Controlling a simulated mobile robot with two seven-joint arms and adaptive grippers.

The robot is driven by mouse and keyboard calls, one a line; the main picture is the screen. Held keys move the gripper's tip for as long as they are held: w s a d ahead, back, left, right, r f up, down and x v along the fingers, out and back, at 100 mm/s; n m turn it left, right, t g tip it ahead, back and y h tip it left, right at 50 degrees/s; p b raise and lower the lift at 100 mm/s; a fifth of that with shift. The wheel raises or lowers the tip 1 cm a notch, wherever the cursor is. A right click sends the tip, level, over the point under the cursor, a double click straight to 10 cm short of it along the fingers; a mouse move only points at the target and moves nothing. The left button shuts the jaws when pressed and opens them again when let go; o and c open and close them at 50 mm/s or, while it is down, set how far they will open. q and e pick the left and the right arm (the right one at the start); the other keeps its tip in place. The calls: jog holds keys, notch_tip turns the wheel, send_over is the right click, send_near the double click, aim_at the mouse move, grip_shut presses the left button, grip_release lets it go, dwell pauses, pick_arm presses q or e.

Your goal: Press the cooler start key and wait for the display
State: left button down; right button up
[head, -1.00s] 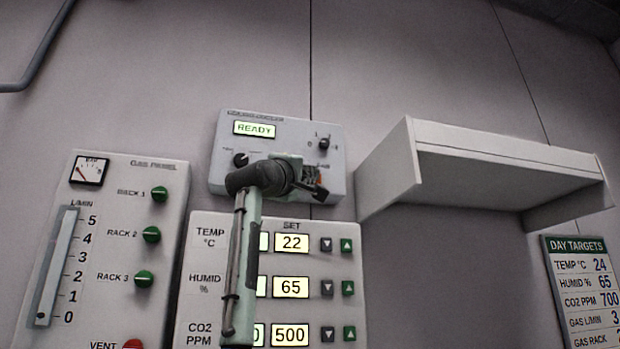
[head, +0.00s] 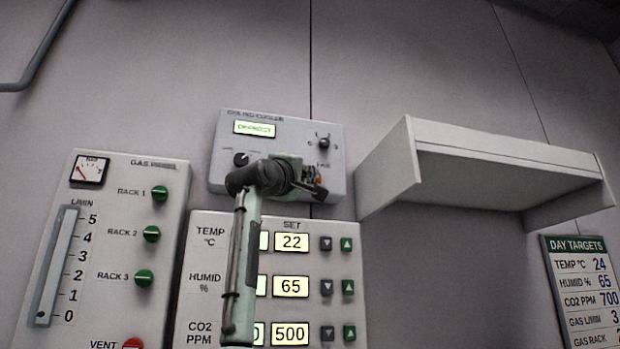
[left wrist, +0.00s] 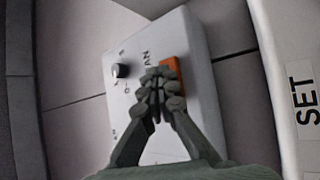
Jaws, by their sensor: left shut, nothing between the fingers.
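The cooler panel (head: 285,133) is a pale box on the wall, with a lit green display (head: 254,129) at its upper left. The display's text is blurred and I cannot read it. In the left wrist view, an orange key (left wrist: 173,72) stands on the panel face under the letters "AN". My left gripper (left wrist: 157,76) is shut and empty, its fingertips at the key's left edge; I cannot tell whether they touch it. In the head view, my left gripper (head: 316,183) covers the panel's lower right and most of the key. My right gripper is not in view.
A black knob (head: 241,159) and a rotary selector (head: 324,144) sit on the cooler panel. The set-point panel (head: 210,258) is just below, the gas panel (head: 120,207) at left. A white shelf (head: 510,163) juts out at right, near a day-targets sign (head: 577,246).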

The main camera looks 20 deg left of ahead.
pick_arm(q)
jog(key=shift+s+d, duration=0.35)
jog(key=shift+s, duration=0.25)
jog(key=shift+b, duration=0.3)
jog(key=shift+s+d+b, duration=0.5)
jog(key=shift+s+d, duration=0.2)
jog(key=shift+s, duration=0.35)
jog(key=shift+s+d+b, duration=0.5)
jog(key=shift+s+d, duration=0.2)
jog(key=shift+s, duration=0.3)
